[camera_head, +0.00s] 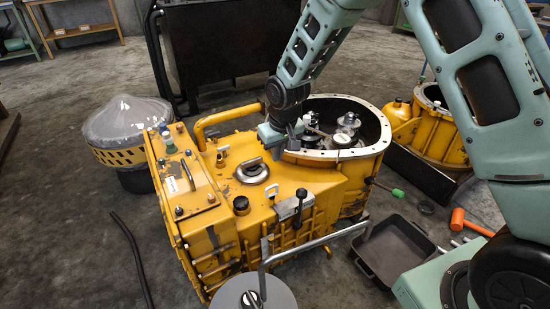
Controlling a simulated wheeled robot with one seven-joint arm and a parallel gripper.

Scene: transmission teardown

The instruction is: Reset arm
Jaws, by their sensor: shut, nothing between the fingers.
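My arm reaches in from the right and bends down over the yellow transmission housing (315,185). My gripper (277,150) points down just left of the housing's large round opening, close above the yellow top or touching it; I cannot tell which. It is small in this view and holds nothing that I can see. The round opening has a pale flange (378,145) with bolt holes and several shiny metal parts (345,128) inside. My forearm hides part of the scene behind it.
A grey-covered part (125,120) stands left of the housing. A black tray (395,250), an orange mallet (470,222) and a green-handled tool (397,192) lie on the floor at right. A second yellow casing (430,130) stands behind. A black hose (135,255) lies on open floor at left.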

